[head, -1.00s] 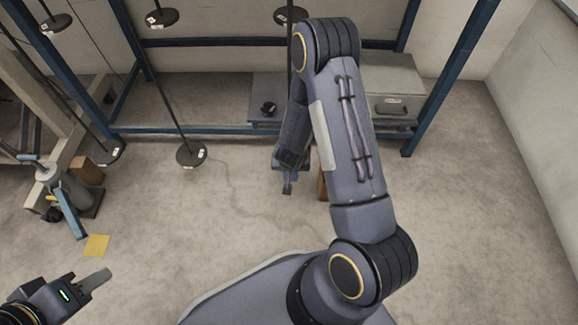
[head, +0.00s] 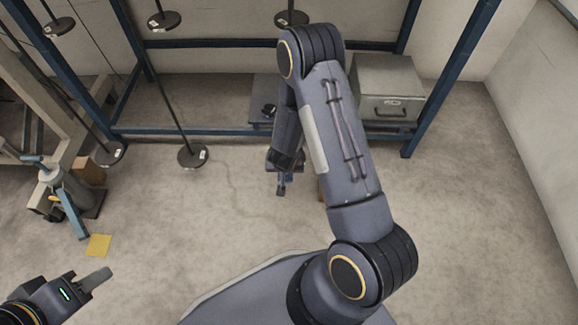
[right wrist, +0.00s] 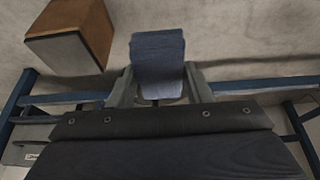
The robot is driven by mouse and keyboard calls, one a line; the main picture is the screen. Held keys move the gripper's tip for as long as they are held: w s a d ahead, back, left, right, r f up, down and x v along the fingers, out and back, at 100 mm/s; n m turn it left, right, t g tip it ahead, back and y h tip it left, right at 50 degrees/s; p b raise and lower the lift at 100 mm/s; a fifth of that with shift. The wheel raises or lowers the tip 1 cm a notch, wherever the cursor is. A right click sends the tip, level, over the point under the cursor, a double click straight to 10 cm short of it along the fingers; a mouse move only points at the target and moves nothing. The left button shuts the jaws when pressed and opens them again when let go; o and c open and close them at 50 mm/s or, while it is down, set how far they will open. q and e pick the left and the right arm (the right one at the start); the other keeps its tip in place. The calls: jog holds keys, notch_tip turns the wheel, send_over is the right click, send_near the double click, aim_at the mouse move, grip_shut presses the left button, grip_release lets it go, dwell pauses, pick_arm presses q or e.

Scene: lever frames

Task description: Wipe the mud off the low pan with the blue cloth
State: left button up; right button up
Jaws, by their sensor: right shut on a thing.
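The blue cloth (right wrist: 158,62) is folded between the two fingers of my right gripper (right wrist: 158,88) in the right wrist view. In the head view my right gripper (head: 281,188) hangs low over the floor, partly behind my right arm. Several dark round pans hang on thin rods; a low one (head: 192,156) is left of my right gripper and apart from it. Another low one (head: 110,153) hangs further left. No mud can be made out on them. My left gripper (head: 93,284) is at the lower left; its finger gap is unclear.
A wooden-sided box (right wrist: 75,35) is close to the cloth. A jack-like stand (head: 65,195) and a yellow sheet (head: 99,245) are at left. The middle floor is clear.

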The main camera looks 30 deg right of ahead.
jog(key=shift+s+d+f+b, duration=0.1)
jog(key=shift+s+d+b, duration=0.05)
jog(key=shift+d+b, duration=0.15)
jog(key=shift+s+d+b, duration=0.4)
jog(key=shift+s+d, duration=0.25)
jog(key=shift+d, duration=0.15)
jog(key=shift+a, duration=0.1)
jog(key=shift+w+a+p, duration=0.2)
jog(key=shift+a+p, duration=0.1)
jog(key=shift+w+a+p, duration=0.5)
jog(key=shift+w+a, duration=0.05)
jog(key=shift+a, duration=0.35)
jog(key=shift+d, duration=0.1)
jog(key=shift+s+d+b, duration=0.3)
jog(key=shift+s+d, duration=0.05)
jog(key=shift+d, duration=0.25)
jog(key=shift+s+d+b, duration=0.3)
jog(key=shift+s+d, duration=0.05)
jog(key=shift+d, duration=0.25)
